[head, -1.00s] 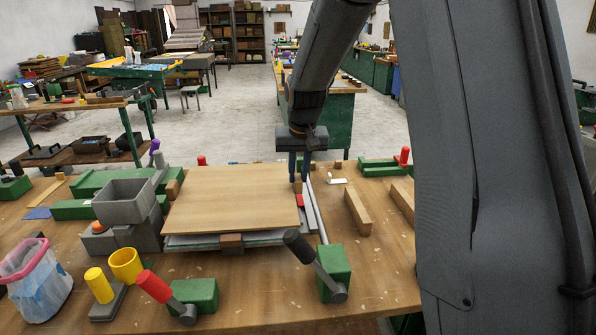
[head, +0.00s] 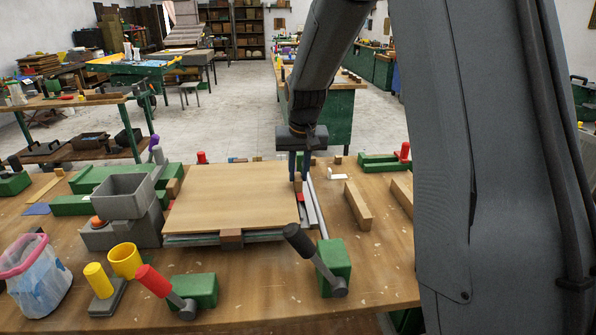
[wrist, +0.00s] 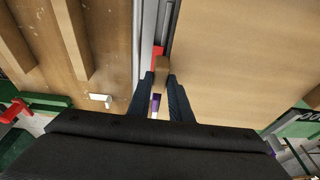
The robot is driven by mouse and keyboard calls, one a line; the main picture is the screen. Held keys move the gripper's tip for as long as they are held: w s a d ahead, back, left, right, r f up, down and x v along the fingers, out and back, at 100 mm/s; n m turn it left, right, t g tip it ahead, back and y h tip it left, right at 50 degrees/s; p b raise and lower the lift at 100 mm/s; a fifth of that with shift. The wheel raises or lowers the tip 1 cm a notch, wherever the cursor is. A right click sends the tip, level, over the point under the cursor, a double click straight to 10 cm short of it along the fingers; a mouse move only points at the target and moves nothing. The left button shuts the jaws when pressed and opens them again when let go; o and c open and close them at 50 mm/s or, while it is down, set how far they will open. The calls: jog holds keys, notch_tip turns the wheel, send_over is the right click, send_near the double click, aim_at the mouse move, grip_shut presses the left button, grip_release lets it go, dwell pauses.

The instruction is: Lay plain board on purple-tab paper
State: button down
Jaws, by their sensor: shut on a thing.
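The plain board (head: 235,195) is a flat tan wooden sheet lying level over a stack of grey and greenish sheets (head: 200,240) at the middle of the bench. My gripper (head: 299,178) is at the board's right edge, pointing down. In the wrist view, my gripper (wrist: 160,85) is shut on a small brown wooden block (wrist: 162,68) at the edge of the board (wrist: 230,60). A purple patch (wrist: 155,102) shows between the fingers, and a red tab (wrist: 157,52) shows beside the block. Most of the paper is hidden under the board.
Black-handled (head: 298,240) and red-handled (head: 153,281) clamps stand in front of the stack. A grey box (head: 125,198) and a yellow cup (head: 125,260) are at the left. Wooden bars (head: 357,205) lie at the right. A metal rail (head: 315,205) runs along the stack's right side.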

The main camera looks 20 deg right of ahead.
jog(key=shift+f+b, duration=0.35)
jog(key=shift+f, duration=0.65)
dwell(0.5)
jog(key=c, duration=1.5)
grip_release()
jog(key=shift+c, duration=0.2)
jog(key=shift+f, duration=0.1)
jog(key=b+v, duration=0.1)
jog(key=v, duration=0.7)
jog(key=shift+b, duration=0.4)
